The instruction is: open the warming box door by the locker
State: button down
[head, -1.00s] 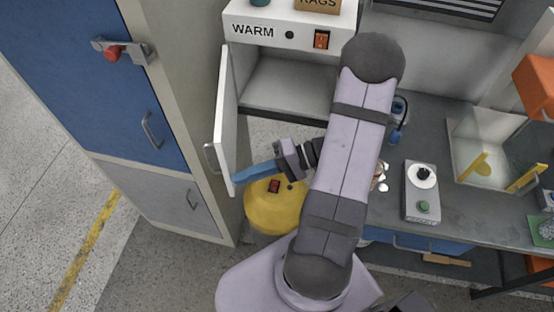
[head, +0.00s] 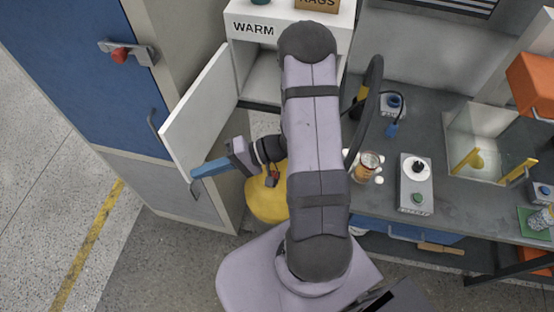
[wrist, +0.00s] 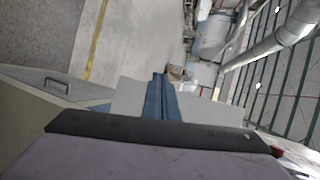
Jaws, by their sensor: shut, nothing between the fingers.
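The warming box (head: 241,42), white and marked WARM, stands beside the blue locker. Its white door (head: 205,100) is swung out to the left, partly open, and its outer edge is near the locker front. Part of the box inside shows as a bare shelf; my arm hides the rest. In the wrist view the shut fingers (wrist: 158,80) lie in front of a pale panel (wrist: 205,107), probably the door.
The blue locker (head: 90,60) with a red-knobbed latch (head: 121,56) stands close left of the door. A yellow rounded object (head: 266,200) sits below the box. The grey bench (head: 380,205) at right holds a brown jar (head: 369,167) and a control box (head: 415,190).

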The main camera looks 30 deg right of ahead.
jog(key=shift+s, duration=0.1)
jog(key=s+d+r+b, duration=0.1)
jog(key=s+d+r, duration=0.2)
jog(key=s+d, duration=0.5)
jog(key=shift+s+d, duration=0.15)
jog(key=shift+s, duration=1.1)
